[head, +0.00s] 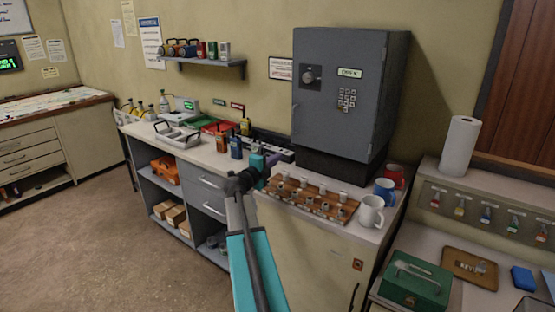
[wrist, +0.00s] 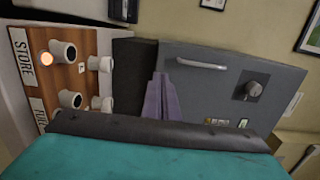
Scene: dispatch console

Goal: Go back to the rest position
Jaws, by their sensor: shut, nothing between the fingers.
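My gripper (head: 272,159) is at the end of my teal arm, above the counter, left of the grey safe (head: 338,95) in the head view. In the wrist view its purple fingers (wrist: 160,98) are together and empty, with the grey safe (wrist: 232,85) behind them. No object is held. The wrist picture is turned on its side.
A wooden board (head: 312,198) with several knobs lies on the counter close to my gripper. White (head: 371,211), blue and red mugs stand right of it. Bottles (head: 236,146) and a red tray are to the left. Open floor (head: 80,240) lies at lower left.

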